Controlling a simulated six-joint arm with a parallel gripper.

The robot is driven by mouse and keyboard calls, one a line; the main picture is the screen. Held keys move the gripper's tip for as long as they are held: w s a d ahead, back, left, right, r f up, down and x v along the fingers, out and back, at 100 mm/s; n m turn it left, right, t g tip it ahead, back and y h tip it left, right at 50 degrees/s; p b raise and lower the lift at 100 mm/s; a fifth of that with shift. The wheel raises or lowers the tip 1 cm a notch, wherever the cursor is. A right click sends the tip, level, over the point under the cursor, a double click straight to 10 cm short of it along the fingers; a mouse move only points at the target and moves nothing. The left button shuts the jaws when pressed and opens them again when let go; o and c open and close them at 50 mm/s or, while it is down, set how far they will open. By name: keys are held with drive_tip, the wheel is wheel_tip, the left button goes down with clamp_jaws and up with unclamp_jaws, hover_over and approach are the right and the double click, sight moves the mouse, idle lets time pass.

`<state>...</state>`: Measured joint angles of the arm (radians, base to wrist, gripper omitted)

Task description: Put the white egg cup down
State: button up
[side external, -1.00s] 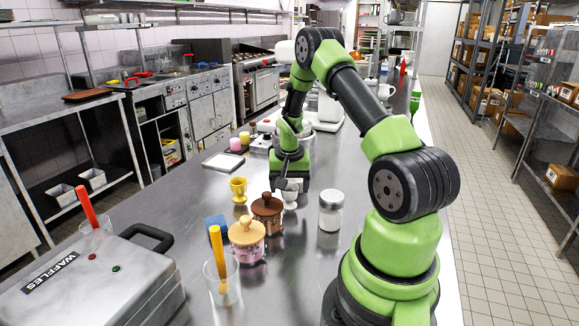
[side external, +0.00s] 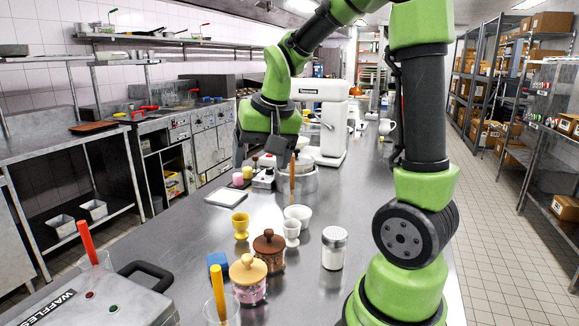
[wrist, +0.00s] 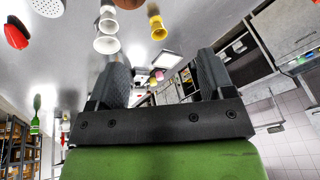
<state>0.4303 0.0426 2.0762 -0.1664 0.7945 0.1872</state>
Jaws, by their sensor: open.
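The white egg cup (side external: 291,232) stands upright on the steel counter (side external: 200,250), between the yellow egg cup (side external: 240,225) and the salt shaker (side external: 334,248). The white egg cup (wrist: 107,22) shows there near the top edge, beside the yellow egg cup (wrist: 157,27).
A brown-lidded jar (side external: 269,250) stands close in front of the white egg cup. A white mixer (side external: 325,115) stands behind. Clear counter lies left of the yellow egg cup.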

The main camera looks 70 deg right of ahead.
drive_tip(key=s+a+r+n+t+y, duration=0.1)
drive_tip(key=s+a+r+n, duration=0.1)
drive_tip(key=s+a, duration=0.3)
drive_tip(key=s+a+r+n+t+y, duration=0.2)
drive_tip(key=s+a, duration=0.4)
drive_tip(key=a, duration=0.3)
drive_tip(key=shift+r+n, duration=0.3)
drive_tip(key=shift+n, duration=0.6)
